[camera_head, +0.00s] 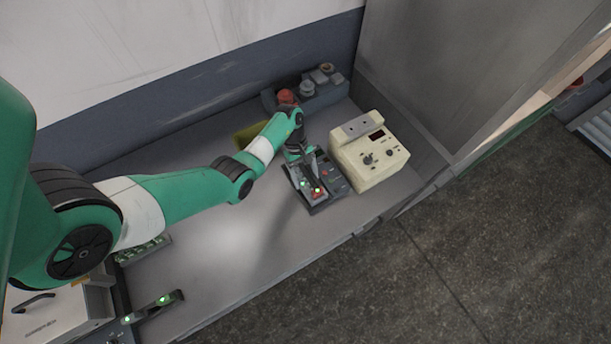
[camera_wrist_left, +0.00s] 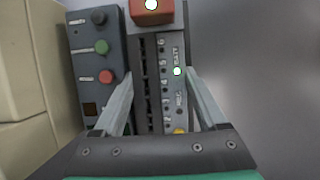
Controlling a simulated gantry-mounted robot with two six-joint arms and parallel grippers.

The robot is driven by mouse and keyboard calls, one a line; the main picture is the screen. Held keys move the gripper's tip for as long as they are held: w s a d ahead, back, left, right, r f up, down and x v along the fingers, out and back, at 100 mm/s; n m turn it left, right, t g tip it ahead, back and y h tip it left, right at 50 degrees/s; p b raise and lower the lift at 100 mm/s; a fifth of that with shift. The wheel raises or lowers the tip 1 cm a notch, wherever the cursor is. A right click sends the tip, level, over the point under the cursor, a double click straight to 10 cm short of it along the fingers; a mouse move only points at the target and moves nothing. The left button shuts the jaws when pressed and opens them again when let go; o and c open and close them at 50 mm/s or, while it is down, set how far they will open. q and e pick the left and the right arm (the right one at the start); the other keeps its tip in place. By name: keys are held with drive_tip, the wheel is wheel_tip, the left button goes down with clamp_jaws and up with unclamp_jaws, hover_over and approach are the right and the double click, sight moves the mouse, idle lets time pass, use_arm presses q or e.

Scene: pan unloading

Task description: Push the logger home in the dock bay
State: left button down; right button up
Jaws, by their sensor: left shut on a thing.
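In the head view, my left gripper (camera_head: 304,171) is over the dock (camera_head: 334,179), a dark low unit with coloured buttons. The dock's button panel (camera_wrist_left: 97,65) lies beside the logger in the left wrist view. The fingers hide part of the bay, so I cannot tell how deep the logger sits.
A cream control box (camera_head: 372,160) with knobs stands right of the dock. Dark fittings with a red knob (camera_head: 287,96) stand at the back wall. A yellow-green tray (camera_head: 250,136) is behind my arm. The bench front (camera_head: 250,240) is clear; a lit bar (camera_head: 152,307) lies front left.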

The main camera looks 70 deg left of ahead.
use_arm(q)
drive_tip(key=shift+f, duration=0.15)
idle(0.5)
unclamp_jaws()
drive_tip(key=p+v, duration=0.2)
drive_tip(key=v, duration=0.9)
drive_tip(key=shift+r, duration=0.3)
drive_tip(key=shift+s+a, duration=0.1)
drive_tip(key=shift+a, duration=0.05)
